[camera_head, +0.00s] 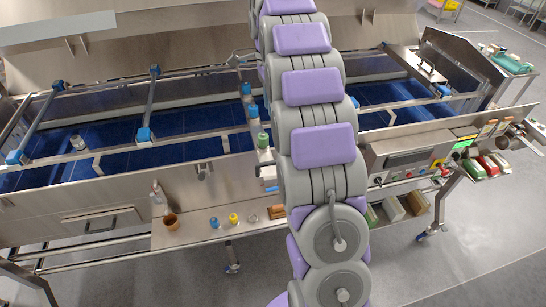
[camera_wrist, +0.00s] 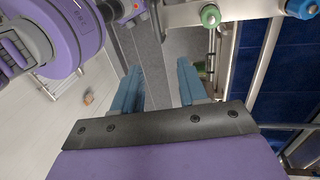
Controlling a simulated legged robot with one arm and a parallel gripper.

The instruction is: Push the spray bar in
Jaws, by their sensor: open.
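Several bars with blue end blocks cross the blue conveyor bed in the head view, one of them a spray-bar-like bar (camera_head: 151,95) left of my arm. A green-capped end (camera_head: 262,140) shows just left of my arm; I cannot tell for sure which bar is the spray bar. In the wrist view a round green cap (camera_wrist: 210,16) sits at the top, right of the fingers, with a blue cap (camera_wrist: 300,7) farther right. My gripper (camera_wrist: 157,85) is open, with two blue-grey fingers apart and nothing between them. The green cap is apart from the fingers. My arm hides part of the machine.
The steel tunnel's front wall (camera_head: 110,210) runs along the machine. A front shelf (camera_head: 195,238) holds a brown cup (camera_head: 170,219), a spray bottle (camera_head: 157,192) and small blue and yellow items. A control panel (camera_head: 405,157) stands right of my arm.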

